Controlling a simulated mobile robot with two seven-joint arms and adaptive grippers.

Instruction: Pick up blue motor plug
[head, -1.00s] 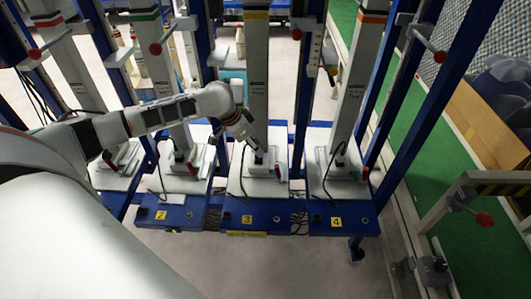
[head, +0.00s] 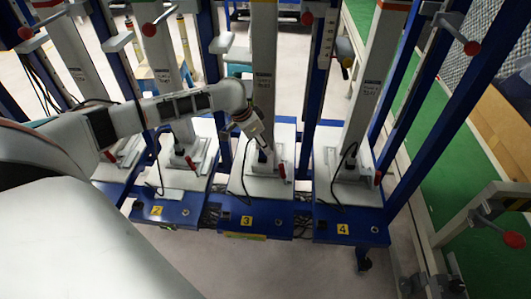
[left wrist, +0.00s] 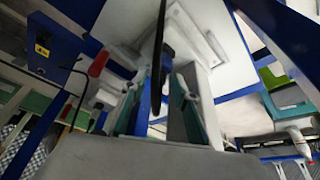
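My left gripper (head: 263,148) reaches down to the foot of the white column (head: 263,85) on station 3. At its tips in the head view is a small dark blue piece (head: 264,157), likely the blue motor plug, mostly covered by the gripper. In the left wrist view, my left gripper (left wrist: 158,95) has its two teal-lined fingers apart. My right gripper is not in view.
A red-handled lever (head: 282,170) stands close right of the gripper. Blue posts (head: 310,95) flank the column. Stations 2 (head: 157,210) and 4 (head: 343,229) sit on either side. Black cables lie on the white plates. Open floor (head: 270,270) lies in front.

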